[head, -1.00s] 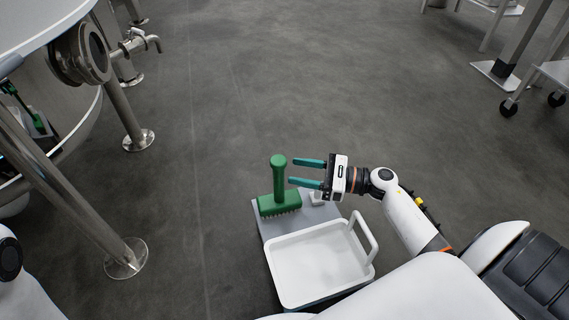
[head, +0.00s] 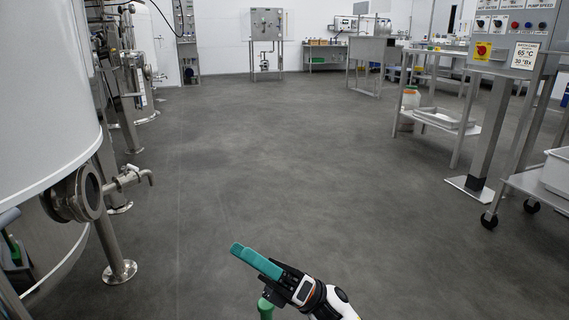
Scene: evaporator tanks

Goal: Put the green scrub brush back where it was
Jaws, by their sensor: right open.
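My right gripper (head: 239,251) is at the bottom middle of the head view, with its teal fingers pointing up and to the left. It is open, with nothing seen between the fingers. The top of the green scrub brush's handle (head: 265,309) shows just below the gripper at the bottom edge. The brush's head and what it stands on are out of the picture. I cannot tell whether the gripper touches the handle. My left gripper is not in view.
A steel tank (head: 45,100) with a valve (head: 130,178) and legs stands on the left. A wheeled cart (head: 535,185) and a control panel post (head: 487,135) are on the right. Benches and a steel cabinet (head: 266,24) stand at the back. The middle floor is clear.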

